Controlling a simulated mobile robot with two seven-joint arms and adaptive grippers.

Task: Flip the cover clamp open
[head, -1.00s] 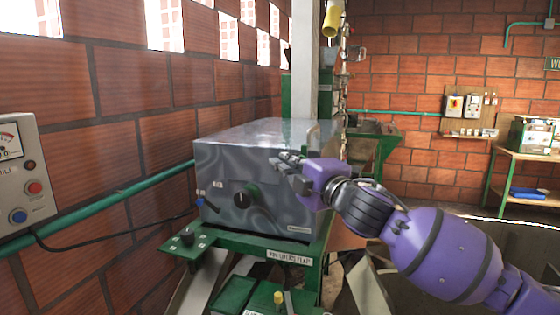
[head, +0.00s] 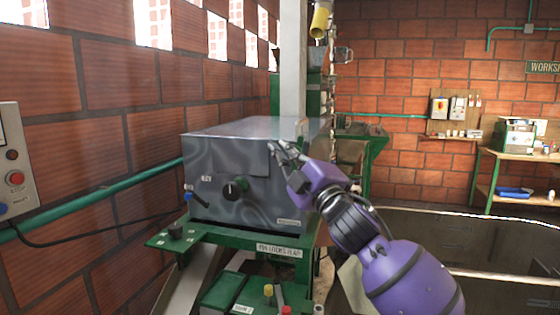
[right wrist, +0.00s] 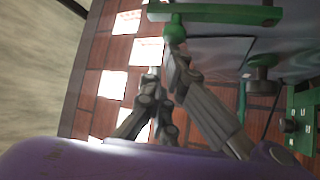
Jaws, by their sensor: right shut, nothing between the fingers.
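The grey metal cover (head: 240,140) is a box on a green frame. A green bar with a rounded end (right wrist: 225,14), which looks like the cover clamp, shows at the top of the right wrist view, beside the cover. My right gripper (head: 278,152) is at the cover's upper front right edge in the head view. In the right wrist view my right gripper (right wrist: 160,76) is shut and empty, with one fingertip very close to the bar's rounded end. I cannot tell whether they touch. The clamp is not clear in the head view. My left gripper is out of view.
A black knob (head: 235,189) sticks out of the cover's front. A green ledge with a label (head: 280,250) lies below it. A grey post (head: 293,60) stands behind the cover, and the brick wall (head: 110,130) runs close along the left. A low-walled basin (head: 450,222) is at right.

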